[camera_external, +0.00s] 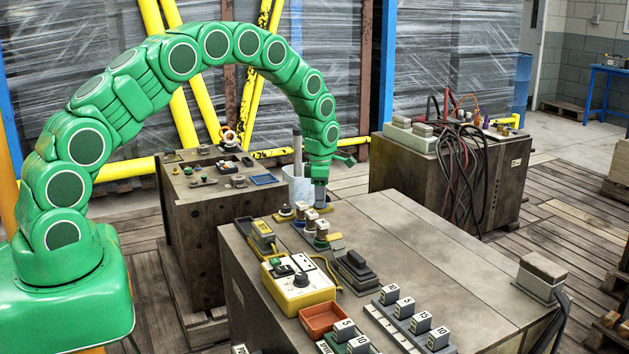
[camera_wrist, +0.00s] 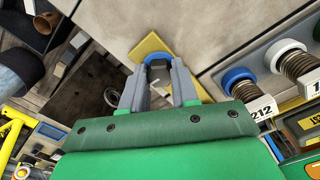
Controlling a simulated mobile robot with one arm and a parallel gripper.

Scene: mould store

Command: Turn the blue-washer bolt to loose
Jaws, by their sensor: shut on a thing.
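In the wrist view my gripper (camera_wrist: 160,74) has its two grey fingers closed around a small bolt with a blue washer (camera_wrist: 158,57). The bolt stands on a yellow plate (camera_wrist: 150,44) by the bench corner. The fingers hide most of the bolt, so I cannot tell how far it is turned. In the external view my gripper (camera_external: 320,204) points straight down at the far end of the front bench (camera_external: 400,225), and the bolt is hidden there.
On the bench are a yellow control box (camera_external: 298,292), an orange tray (camera_external: 324,319) and several numbered blocks (camera_external: 405,307).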

